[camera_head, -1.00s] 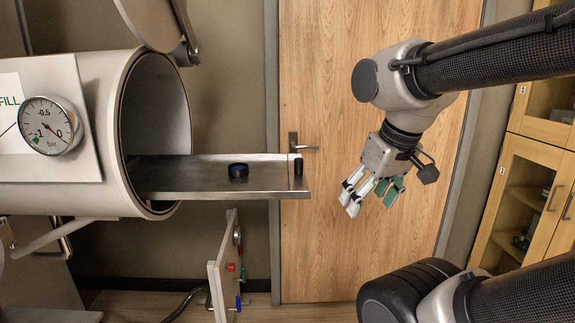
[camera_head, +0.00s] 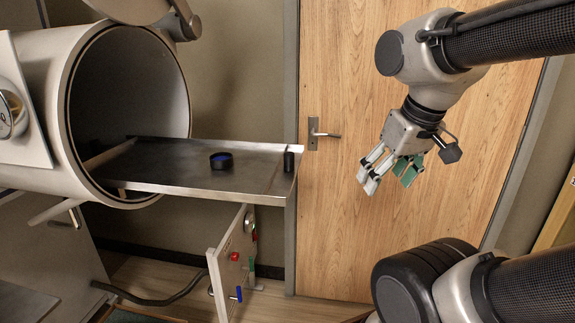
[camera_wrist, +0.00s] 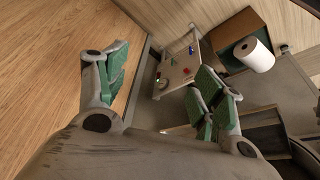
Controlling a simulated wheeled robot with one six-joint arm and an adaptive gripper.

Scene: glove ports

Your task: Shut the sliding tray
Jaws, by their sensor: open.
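The sliding tray (camera_head: 165,179) is a flat metal tray sticking far out of the round chamber opening on the left in the head view. A dark upright handle (camera_head: 289,160) stands at its outer right end. In the wrist view my gripper's green-padded fingers (camera_wrist: 160,88) are spread wide, and part of the tray (camera_wrist: 252,133) seems to show at lower right.
The cylindrical chamber (camera_head: 70,150) has its round door (camera_head: 140,8) swung open above. A panel with coloured knobs (camera_head: 232,262) stands below the tray. A wooden door (camera_head: 345,225) is behind. A white roll (camera_wrist: 254,54) shows in the wrist view. Air between gripper and tray is free.

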